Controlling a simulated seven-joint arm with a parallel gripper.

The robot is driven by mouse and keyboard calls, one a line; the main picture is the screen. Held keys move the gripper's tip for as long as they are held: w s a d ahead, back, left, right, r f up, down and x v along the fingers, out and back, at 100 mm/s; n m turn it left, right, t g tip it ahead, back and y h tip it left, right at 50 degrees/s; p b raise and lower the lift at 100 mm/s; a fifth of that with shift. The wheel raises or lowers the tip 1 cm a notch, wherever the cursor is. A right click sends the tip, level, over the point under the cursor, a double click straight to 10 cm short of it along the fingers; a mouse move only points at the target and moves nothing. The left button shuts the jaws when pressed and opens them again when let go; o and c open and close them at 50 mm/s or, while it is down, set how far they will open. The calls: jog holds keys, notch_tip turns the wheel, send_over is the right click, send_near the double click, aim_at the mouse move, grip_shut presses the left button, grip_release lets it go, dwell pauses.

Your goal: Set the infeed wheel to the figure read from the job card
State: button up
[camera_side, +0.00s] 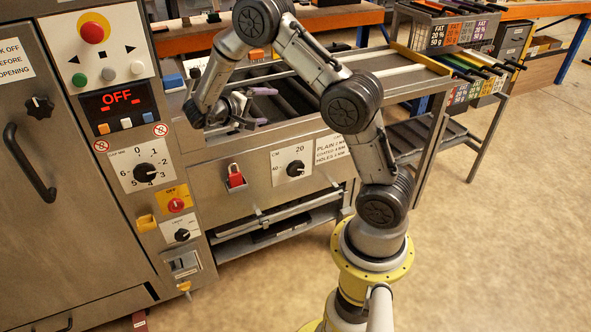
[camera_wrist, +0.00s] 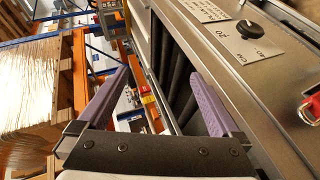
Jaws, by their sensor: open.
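My gripper (camera_side: 262,106) is open and empty at the machine's infeed opening, above the front panel in the side view. Its two purple fingers stand wide apart in the wrist view (camera_wrist: 160,76), with dark rollers beyond. A black knob (camera_side: 295,168) on a plate marked CM, 20 and 40 is on the front panel; it also shows in the wrist view (camera_wrist: 248,29). Another black dial (camera_side: 144,172) marked GAP MM, with 0 to 6 around it, is at left. A text plate (camera_side: 331,148) reads plain 2 mm, coated, holes. I cannot tell which is the infeed wheel.
A red padlock (camera_side: 236,177) hangs left of the CM knob. The display (camera_side: 118,99) reads OFF. A red stop button (camera_side: 93,32), a yellow-backed red switch (camera_side: 175,205) and a door handle (camera_side: 30,165) stick out at left. Labelled bins (camera_side: 440,35) stand at the back right.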

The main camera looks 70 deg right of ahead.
send_near(293, 170)
jog(key=shift+g, duration=0.3)
jog(key=x, duration=1.1)
jog(key=shift+w+d+f, duration=0.15)
jog(key=shift+d, duration=0.15)
jog(key=c, duration=1.1)
